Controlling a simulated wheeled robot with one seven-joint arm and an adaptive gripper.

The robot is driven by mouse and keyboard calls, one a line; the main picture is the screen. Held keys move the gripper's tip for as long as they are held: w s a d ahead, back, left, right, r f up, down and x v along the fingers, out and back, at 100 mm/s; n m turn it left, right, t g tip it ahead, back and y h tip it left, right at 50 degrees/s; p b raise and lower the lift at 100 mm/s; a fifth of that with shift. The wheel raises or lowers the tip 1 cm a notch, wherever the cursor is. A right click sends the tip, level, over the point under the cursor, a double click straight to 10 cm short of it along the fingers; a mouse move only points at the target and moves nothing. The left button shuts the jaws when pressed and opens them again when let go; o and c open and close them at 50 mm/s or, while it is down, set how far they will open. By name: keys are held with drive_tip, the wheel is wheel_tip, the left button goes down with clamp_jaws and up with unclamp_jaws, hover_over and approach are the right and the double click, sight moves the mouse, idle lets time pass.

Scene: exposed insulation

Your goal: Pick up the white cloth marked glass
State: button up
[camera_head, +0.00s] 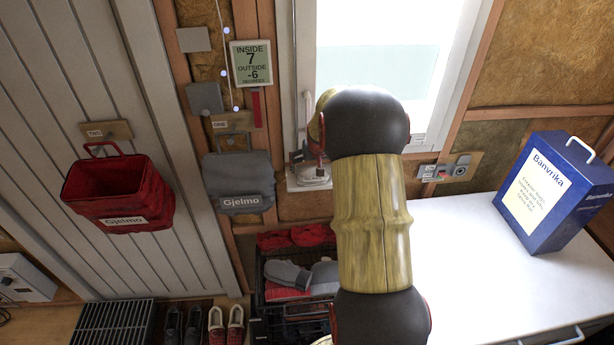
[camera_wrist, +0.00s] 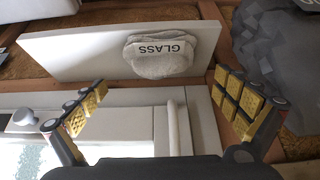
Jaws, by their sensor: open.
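In the head view a small pale bundle (camera_head: 313,176), which looks like the cloth, sits at the window's lower left corner. My arm hides most of my gripper there.
A dark crate (camera_head: 275,318) is below. In the wrist view, dark grey fabric (camera_wrist: 275,55) is close on the right.

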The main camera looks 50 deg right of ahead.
sight(313, 169)
drive_tip(key=x, duration=0.6)
drive_tip(key=shift+w+d+f, duration=0.2)
drive_tip(key=shift+w, duration=0.05)
drive_tip(key=shift+c, duration=0.7)
drive_tip(key=c, duration=0.7)
drive_tip(key=shift+c, duration=0.3)
